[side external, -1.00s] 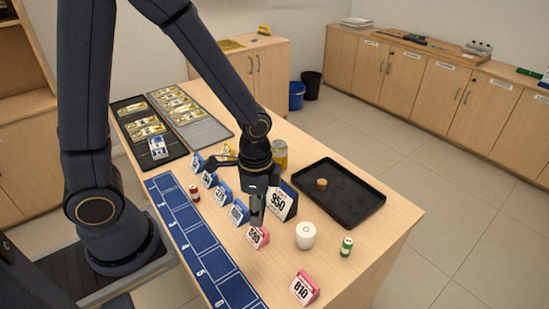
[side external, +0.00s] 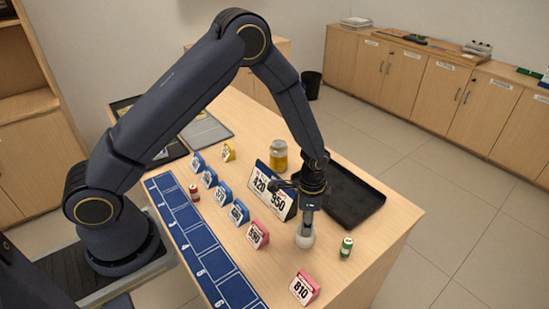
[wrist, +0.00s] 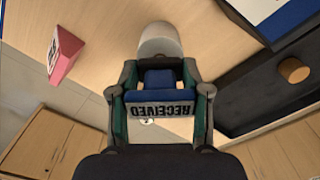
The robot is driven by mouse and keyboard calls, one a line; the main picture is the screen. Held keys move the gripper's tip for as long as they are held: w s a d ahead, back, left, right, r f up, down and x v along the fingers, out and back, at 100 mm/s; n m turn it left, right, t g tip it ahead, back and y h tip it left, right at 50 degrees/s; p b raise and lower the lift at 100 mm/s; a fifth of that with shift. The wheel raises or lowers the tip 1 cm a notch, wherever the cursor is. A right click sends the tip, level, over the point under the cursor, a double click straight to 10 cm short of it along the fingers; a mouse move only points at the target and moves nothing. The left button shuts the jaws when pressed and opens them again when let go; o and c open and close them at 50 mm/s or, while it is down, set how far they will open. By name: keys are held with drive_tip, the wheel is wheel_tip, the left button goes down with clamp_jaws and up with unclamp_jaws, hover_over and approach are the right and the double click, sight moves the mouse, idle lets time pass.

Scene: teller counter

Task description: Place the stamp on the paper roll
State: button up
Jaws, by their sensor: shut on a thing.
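My gripper (side external: 306,222) is shut on a stamp. In the wrist view the stamp (wrist: 158,98) is blue with a grey label reading "RECEIVED", held between both fingers (wrist: 158,95). The white paper roll (side external: 305,241) stands on the counter directly below my gripper in the side view, partly hidden by it. The roll also shows in the wrist view (wrist: 164,40), just beyond the stamp. I cannot tell whether the stamp touches the roll.
A black tray (side external: 366,212) lies behind my gripper, with a round wooden piece (wrist: 293,70) in it. A green-and-white cylinder (side external: 346,248) stands right of the roll. Numbered pink signs (side external: 258,234) and a large 420/950 sign (side external: 271,190) stand nearby. A yellow jar (side external: 279,157) stands farther back.

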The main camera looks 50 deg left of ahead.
drive_tip(key=shift+f, duration=0.35)
drive_tip(key=shift+f, duration=0.1)
drive_tip(key=o, duration=1.1)
drive_tip(key=shift+o, duration=0.2)
wheel_tip(320, 180, up, 12)
drive_tip(key=shift+r, duration=0.2)
drive_tip(key=s+a+r+n+t, duration=0.2)
drive_tip(key=s+a+r, duration=0.1)
drive_tip(key=r, duration=0.6)
drive_tip(key=s+a+r+n+t, duration=0.1)
drive_tip(key=s+a+r+n, duration=0.1)
drive_tip(key=s+r, duration=0.3)
drive_tip(key=s+a+r+n+t, duration=0.2)
drive_tip(key=s+r+n, duration=0.3)
drive_tip(key=s, duration=0.7)
drive_tip(key=shift+a+r+t, duration=0.3)
drive_tip(key=shift+a+r, duration=0.2)
drive_tip(key=shift+r, duration=0.25)
